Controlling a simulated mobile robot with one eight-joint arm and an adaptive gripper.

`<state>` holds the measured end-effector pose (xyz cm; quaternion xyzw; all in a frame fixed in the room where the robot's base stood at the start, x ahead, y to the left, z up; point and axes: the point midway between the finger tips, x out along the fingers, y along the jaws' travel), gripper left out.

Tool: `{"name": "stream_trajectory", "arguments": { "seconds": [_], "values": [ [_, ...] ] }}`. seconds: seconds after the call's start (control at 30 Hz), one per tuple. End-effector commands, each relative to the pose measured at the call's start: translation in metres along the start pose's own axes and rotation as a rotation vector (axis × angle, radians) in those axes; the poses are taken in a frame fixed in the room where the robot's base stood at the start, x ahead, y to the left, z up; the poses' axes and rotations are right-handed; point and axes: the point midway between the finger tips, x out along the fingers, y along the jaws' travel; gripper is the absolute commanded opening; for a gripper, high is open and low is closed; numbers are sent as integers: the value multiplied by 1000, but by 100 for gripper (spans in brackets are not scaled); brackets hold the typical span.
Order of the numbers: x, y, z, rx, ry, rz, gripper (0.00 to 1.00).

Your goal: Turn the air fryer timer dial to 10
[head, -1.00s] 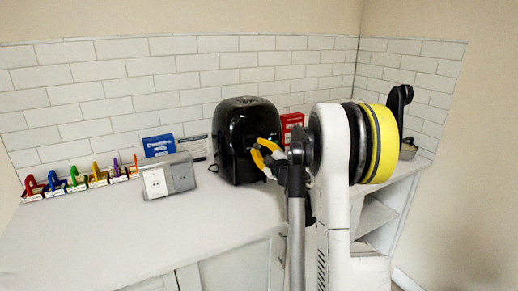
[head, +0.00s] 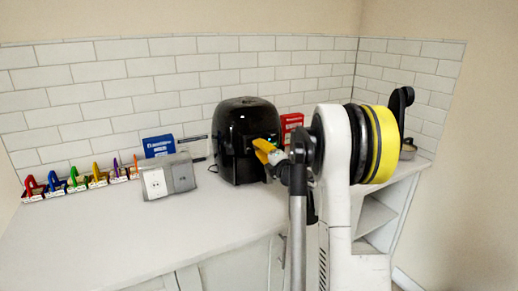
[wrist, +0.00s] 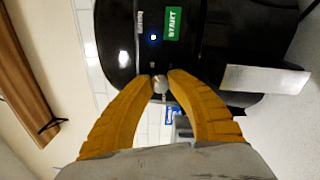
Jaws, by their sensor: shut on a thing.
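The black air fryer (head: 238,132) stands on the counter against the tiled wall. In the wrist view its dark front (wrist: 125,45) shows a green START label (wrist: 173,22) and a small lit blue-white light. My gripper (wrist: 160,80) has its two yellow fingers closed on a small silvery dial (wrist: 160,84) on the air fryer's front. The dial's numbers and pointer cannot be read.
A grey outlet box (head: 168,178) and a blue box (head: 158,146) stand left of the air fryer. A red box (head: 291,124) is behind my arm. Several coloured hooks (head: 78,180) line the left. The front counter (head: 150,235) is clear.

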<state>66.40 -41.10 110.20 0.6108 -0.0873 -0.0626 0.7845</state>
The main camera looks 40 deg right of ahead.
Motion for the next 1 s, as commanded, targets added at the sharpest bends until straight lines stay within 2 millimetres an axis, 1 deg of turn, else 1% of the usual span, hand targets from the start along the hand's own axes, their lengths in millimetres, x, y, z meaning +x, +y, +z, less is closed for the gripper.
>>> {"name": "stream_trajectory", "arguments": {
  "seconds": [0.3,0.73,0.77,0.8,0.83,1.0],
  "values": [
    [0,0,2,-81,3,-2,0],
    [0,0,2,-88,2,-2,0],
    [0,0,2,-88,2,-2,27],
    [0,0,2,-88,3,-2,40],
    [0,0,2,-88,3,-2,48],
    [0,0,1,-88,4,-2,48]
  ]
}}
